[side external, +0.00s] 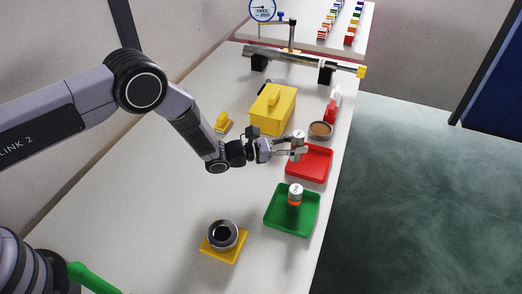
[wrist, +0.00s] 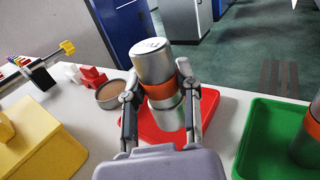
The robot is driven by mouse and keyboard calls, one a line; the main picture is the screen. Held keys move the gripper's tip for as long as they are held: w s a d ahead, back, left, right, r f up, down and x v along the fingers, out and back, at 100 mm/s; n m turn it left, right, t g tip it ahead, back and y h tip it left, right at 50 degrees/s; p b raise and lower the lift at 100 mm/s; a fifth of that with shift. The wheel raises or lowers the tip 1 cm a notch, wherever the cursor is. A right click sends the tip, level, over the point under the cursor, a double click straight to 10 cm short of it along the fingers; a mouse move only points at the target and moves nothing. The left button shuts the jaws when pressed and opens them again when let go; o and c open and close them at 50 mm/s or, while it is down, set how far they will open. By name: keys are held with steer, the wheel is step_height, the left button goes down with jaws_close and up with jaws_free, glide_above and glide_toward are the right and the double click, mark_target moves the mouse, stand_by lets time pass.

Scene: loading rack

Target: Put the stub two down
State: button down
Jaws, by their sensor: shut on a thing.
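My gripper (side external: 292,149) is shut on a silver metal stub (side external: 298,137), holding it upright. In the wrist view the held stub (wrist: 154,64) shows an orange band between the fingers (wrist: 160,92) and marks on its top that I cannot read. It is over the red tray (side external: 318,174); its bottom seems to be above the tray floor, but the gap is hard to judge. A second silver stub (side external: 295,194) with an orange band stands upright in the green tray (side external: 276,224). It shows partly at the right edge of the wrist view (wrist: 306,143).
A yellow box (side external: 273,112) stands behind my gripper, with a round brown-topped dish (side external: 320,130) near the red tray. A dark ring sits on a yellow plate (side external: 222,254) at the front. A metal bar (side external: 295,60) lies across the back. The table's left part is clear.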

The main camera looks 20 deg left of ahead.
steer(key=shift+w+d+f, duration=0.15)
steer(key=shift+f, duration=0.05)
steer(key=shift+w+f, duration=0.1)
steer(key=shift+f, duration=1.5)
steer(key=c, duration=0.8)
jaws_free()
steer(key=shift+f, duration=0.15)
